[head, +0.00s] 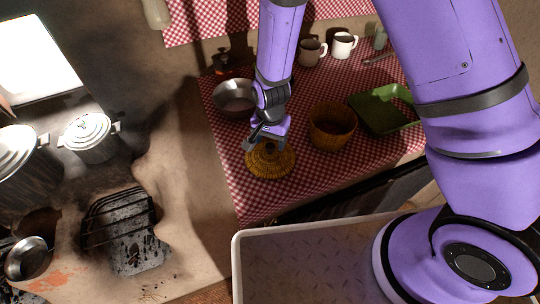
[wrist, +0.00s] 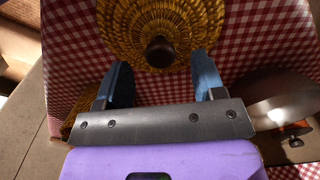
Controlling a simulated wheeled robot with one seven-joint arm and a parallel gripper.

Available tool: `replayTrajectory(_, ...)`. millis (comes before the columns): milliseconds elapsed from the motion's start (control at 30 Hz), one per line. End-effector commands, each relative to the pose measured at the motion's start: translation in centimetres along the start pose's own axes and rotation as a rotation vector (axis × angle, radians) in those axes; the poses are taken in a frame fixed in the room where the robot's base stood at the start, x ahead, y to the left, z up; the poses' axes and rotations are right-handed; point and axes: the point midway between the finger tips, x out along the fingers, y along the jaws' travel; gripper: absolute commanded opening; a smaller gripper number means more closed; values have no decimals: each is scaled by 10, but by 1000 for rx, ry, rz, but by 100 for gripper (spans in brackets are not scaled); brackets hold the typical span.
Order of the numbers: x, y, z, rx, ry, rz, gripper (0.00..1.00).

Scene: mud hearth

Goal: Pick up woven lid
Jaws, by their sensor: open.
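The woven lid (head: 270,162) is a round, yellow-brown disc lying on the red checked cloth, left of the woven basket (head: 332,127). In the wrist view the lid (wrist: 190,22) fills the top middle, with a dark round knob (wrist: 160,52) at its centre. My gripper (head: 263,137) is over the lid's far edge in the head view. In the wrist view my gripper (wrist: 160,80) has its two blue fingers spread wide and empty. The knob shows just beyond the gap between the fingertips. I cannot tell whether the fingers touch the lid.
A metal bowl (head: 234,97) stands behind the lid, and it shows at right in the wrist view (wrist: 290,95). A green tray (head: 384,110), a brown mug (head: 312,52) and a white mug (head: 343,45) stand farther right and back. The cloth's front left part is clear.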

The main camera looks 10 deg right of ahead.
Motion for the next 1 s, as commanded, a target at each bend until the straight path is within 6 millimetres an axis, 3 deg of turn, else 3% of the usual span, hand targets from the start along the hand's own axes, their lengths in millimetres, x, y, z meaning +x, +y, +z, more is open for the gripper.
replayTrajectory(233, 30, 0, 2, -1, -2, 2, 63)
replayTrajectory(567, 36, -1, 1, -1, 0, 0, 63)
replayTrajectory(667, 36, -1, 1, -1, 0, 0, 44)
replayTrajectory(800, 36, -1, 1, -1, 0, 0, 12)
replayTrajectory(1000, 36, -1, 1, -1, 0, 0, 9)
